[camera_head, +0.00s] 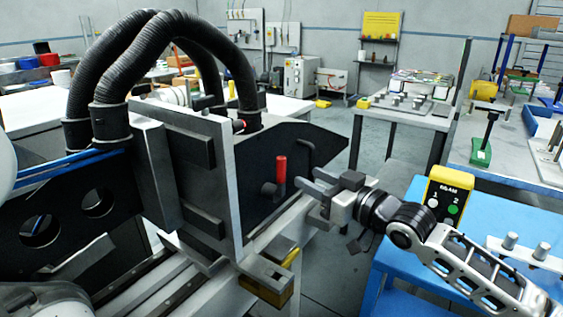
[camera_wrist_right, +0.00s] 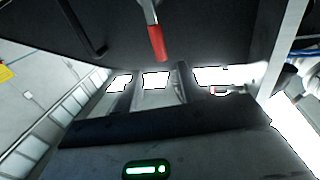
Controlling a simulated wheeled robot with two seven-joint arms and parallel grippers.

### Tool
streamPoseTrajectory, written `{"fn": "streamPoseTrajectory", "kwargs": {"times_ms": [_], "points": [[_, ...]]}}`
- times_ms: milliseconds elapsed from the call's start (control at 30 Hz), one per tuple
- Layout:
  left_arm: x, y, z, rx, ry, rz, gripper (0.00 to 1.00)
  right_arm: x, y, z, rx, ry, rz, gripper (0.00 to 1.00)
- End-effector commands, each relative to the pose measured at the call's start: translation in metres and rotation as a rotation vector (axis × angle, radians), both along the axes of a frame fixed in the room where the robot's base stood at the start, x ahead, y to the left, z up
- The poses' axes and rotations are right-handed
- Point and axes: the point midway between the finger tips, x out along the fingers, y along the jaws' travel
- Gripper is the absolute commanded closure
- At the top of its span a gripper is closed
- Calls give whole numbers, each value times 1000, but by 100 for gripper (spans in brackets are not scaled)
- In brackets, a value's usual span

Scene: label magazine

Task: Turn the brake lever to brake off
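The brake lever has a red grip (camera_head: 281,170) that stands upright above a dark pivot on the black plate (camera_head: 312,142) of the machine. In the right wrist view the red grip (camera_wrist_right: 156,42) shows at top centre on a metal shaft, beyond the fingers. My right gripper (camera_head: 312,182) comes in from the right, with its fingers pointing left toward the lever. Its fingers are spread and empty, and a gap shows between them and the grip. The fingers also show in the right wrist view (camera_wrist_right: 154,88). My left gripper is not visible.
A grey upright plate (camera_head: 215,190) and thick black hoses (camera_head: 160,35) stand left of the lever. A thin dark handle (camera_head: 306,154) is on the black plate. A blue table (camera_head: 400,255) with a yellow button box (camera_head: 447,190) lies below my right arm.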

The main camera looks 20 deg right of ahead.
Motion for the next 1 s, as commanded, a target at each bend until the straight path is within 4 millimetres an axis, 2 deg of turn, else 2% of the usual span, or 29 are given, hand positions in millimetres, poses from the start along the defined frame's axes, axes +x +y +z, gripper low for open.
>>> {"fn": "streamPoseTrajectory", "kwargs": {"times_ms": [33, 200, 400, 600, 867, 900, 1000], "points": [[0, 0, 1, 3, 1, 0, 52, 12, 5, 3, 5, -3, -1, 61], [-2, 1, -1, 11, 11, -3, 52, 44, 23, 3, 2, -1, 1, 61], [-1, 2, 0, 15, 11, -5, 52, 73, 37, 1, 0, 0, 0, 61], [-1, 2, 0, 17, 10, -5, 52, 85, 44, 0, 0, 1, 1, 61], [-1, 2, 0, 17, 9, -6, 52, 87, 44, -1, 0, 1, 1, 61], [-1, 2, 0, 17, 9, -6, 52, 87, 44, -1, 0, 1, 1, 64], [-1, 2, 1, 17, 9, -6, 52, 87, 44, -1, 0, 1, 0, 92]]}}
